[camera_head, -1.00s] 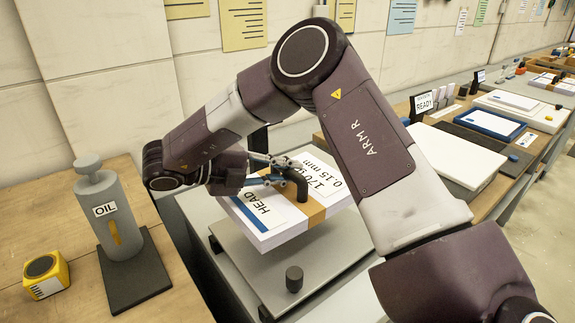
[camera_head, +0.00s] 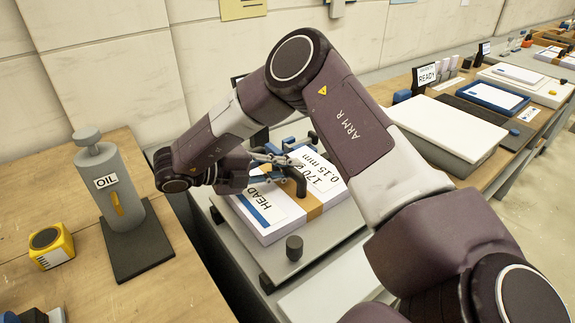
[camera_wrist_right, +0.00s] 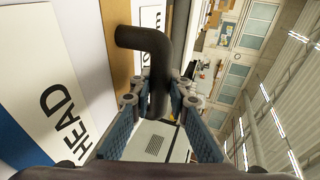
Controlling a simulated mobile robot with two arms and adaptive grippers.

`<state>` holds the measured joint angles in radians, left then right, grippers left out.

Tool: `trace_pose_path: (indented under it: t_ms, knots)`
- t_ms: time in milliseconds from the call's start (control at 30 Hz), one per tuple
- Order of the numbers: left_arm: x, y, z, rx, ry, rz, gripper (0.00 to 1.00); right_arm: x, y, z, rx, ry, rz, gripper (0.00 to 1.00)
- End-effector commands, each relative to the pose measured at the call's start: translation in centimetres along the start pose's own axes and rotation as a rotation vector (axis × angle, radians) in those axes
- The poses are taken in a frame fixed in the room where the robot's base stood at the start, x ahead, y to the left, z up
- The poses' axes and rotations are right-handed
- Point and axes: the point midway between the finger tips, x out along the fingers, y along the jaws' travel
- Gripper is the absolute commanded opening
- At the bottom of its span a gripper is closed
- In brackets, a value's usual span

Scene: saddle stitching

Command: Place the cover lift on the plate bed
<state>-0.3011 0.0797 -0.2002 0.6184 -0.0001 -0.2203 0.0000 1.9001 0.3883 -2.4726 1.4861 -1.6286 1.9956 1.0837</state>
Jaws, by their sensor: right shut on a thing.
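The cover lift (camera_head: 262,222) is a thick white stack with a tan band, a black bent handle and labels reading HEAD and 170 g 0.15 mm. My right gripper (camera_head: 288,165) is shut on the black handle; the right wrist view shows the handle (camera_wrist_right: 150,42) between its blue-grey fingers (camera_wrist_right: 158,95). The plate bed (camera_head: 325,238) is a grey plate with a dark knob (camera_head: 294,248) near its front corner. The lift is level, over the bed or on it; I cannot tell if its underside touches. My left gripper is not in view.
An oil dispenser (camera_head: 120,198) on a dark mat and a yellow tape measure (camera_head: 50,248) are on the wooden bench at left. A thick white block (camera_head: 450,122), a READY sign (camera_head: 427,74) and blue-rimmed trays (camera_head: 492,97) line the bench at right.

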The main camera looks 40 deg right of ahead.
Motion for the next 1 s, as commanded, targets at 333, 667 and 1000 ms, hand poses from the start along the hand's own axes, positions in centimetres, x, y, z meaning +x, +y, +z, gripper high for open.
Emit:
trace_pose_path:
  t_ms: [333, 667, 1000]
  knots:
    - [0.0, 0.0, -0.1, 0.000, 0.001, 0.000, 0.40, 0.0, 0.0, 0.0, 0.000, 0.000, 0.000, 0.33]
    - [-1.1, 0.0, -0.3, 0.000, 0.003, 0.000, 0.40, -2.5, -0.3, 0.1, 0.001, -0.004, -0.001, 0.33]
    - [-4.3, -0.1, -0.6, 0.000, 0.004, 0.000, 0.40, -9.4, -0.4, 0.0, 0.001, -0.003, -0.002, 0.33]
